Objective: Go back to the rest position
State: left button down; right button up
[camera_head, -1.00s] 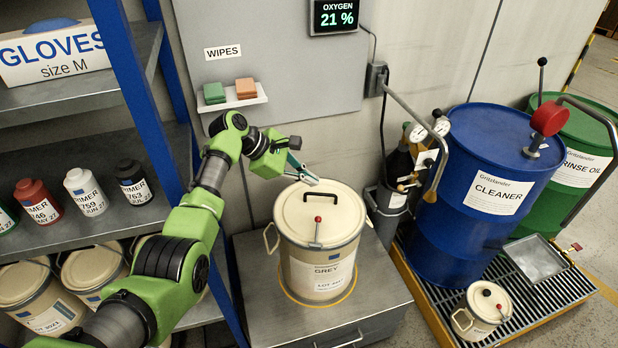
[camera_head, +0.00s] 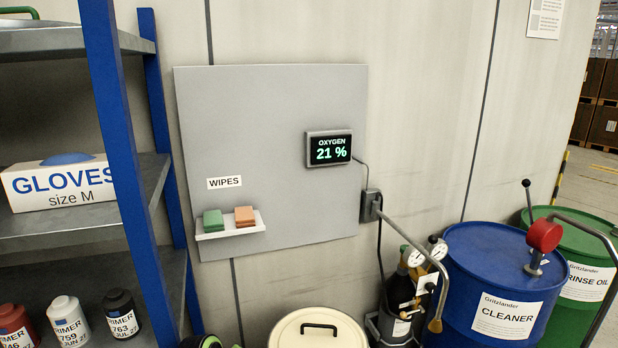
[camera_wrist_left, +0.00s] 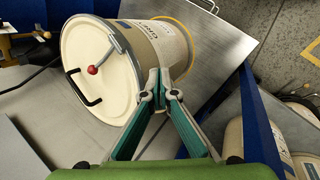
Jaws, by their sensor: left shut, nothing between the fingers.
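My left gripper (camera_wrist_left: 160,98) shows in the left wrist view, its teal fingers closed together with nothing between them. In that view it is in front of the cream lidded drum (camera_wrist_left: 95,70), which has a black handle and a red-knobbed lever on its lid. I cannot tell whether the fingertips touch the drum's side. In the head view only the top of the drum's lid (camera_head: 318,330) shows at the bottom edge. There, a small dark and green piece of my left arm shows beside it, and the gripper is out of view. My right gripper is in neither view.
A blue-framed shelf (camera_head: 120,130) with a gloves box (camera_head: 62,183) and primer bottles stands at left. A wall panel (camera_head: 270,100) holds the oxygen display (camera_head: 329,148) and wipes shelf (camera_head: 231,226). The blue cleaner drum (camera_head: 495,285) and green rinse oil drum (camera_head: 585,260) stand at right.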

pick_arm(q)
jog(key=s+a+f+m+y, duration=0.1)
jog(key=s+a+f+m, duration=0.15)
jog(key=s, duration=0.45)
jog(key=s+a+f+m+y, duration=0.1)
jog(key=s+a+m, duration=0.2)
jog(key=s, duration=0.4)
jog(key=s+a+r+m+y, duration=0.1)
jog(key=s+a+r+m, duration=0.15)
jog(key=s, duration=0.55)
jog(key=s+a+r+m+y, duration=0.2)
jog(key=s+a+m, duration=0.1)
jog(key=s, duration=0.6)
notch_tip(320, 180, down, 28)
jog(key=s+f+b, duration=0.1)
jog(key=s+b, duration=0.1)
jog(key=s+a+f+g+b, duration=0.1)
jog(key=s+a+f+g, duration=0.1)
jog(key=s+f, duration=1.4)
jog(key=shift+s+a+f+m+b, duration=0.2)
jog(key=shift+s+a+m+b, duration=0.15)
jog(key=shift+a+m, duration=0.1)
jog(key=shift+w, duration=0.1)
